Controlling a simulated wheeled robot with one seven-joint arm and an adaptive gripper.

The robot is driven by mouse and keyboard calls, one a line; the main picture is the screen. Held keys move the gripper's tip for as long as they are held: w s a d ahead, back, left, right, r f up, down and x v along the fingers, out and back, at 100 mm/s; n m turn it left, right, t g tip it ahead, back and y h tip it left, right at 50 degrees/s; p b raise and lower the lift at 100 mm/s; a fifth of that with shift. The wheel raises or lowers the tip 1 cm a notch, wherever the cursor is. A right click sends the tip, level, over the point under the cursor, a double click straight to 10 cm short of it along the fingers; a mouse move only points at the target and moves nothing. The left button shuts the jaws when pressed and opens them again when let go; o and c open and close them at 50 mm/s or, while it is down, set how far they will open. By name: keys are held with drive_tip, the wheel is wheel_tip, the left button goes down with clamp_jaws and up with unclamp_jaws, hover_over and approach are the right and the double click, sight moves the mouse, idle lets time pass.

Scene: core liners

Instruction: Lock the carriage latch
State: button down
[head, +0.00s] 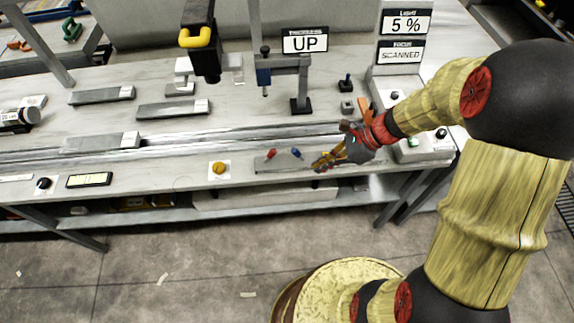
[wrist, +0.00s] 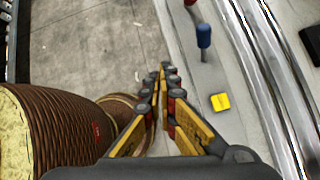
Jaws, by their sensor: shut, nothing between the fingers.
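No part is labelled as the carriage latch, so I cannot tell which one it is. A red-topped lever (head: 271,153) and a blue-topped lever (head: 296,152) stand on the bench's front panel. The blue lever also shows in the wrist view (wrist: 203,38), ahead and right of the fingertips. A yellow square piece (wrist: 220,101) lies right of the fingers, apart from them; I cannot make it out in the head view. My gripper (head: 319,166) is just right of the blue lever, pointing left. Its fingertips are together and empty in the wrist view (wrist: 164,72).
Long metal rails (head: 225,136) run behind the levers. A grey carriage-like block (head: 100,143) sits on them at left. A yellow round button (head: 219,168) is left of the levers. A control box (head: 420,145) stands at right. The floor in front is open.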

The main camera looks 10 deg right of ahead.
sight(270, 155)
drive_tip(key=m, duration=0.1)
drive_tip(key=w+r+m, duration=0.1)
drive_tip(key=m, duration=0.1)
drive_tip(key=w+r+m, duration=0.1)
drive_tip(key=shift+w+a+t, duration=0.25)
drive_tip(key=shift+a+t, duration=0.15)
drive_tip(key=shift+f, duration=0.15)
drive_tip(key=b+x, duration=0.4)
drive_tip(key=x, duration=0.5)
drive_tip(key=shift+a+f, duration=0.2)
drive_tip(key=shift+a, duration=0.2)
drive_tip(key=shift+w+a+r+b, duration=0.35)
drive_tip(key=shift+w+a+b, duration=0.2)
drive_tip(key=shift+w+a, duration=0.3)
drive_tip(key=shift+w+a+r, duration=0.4)
drive_tip(key=shift+a+r, duration=0.05)
drive_tip(key=shift+a, duration=0.2)
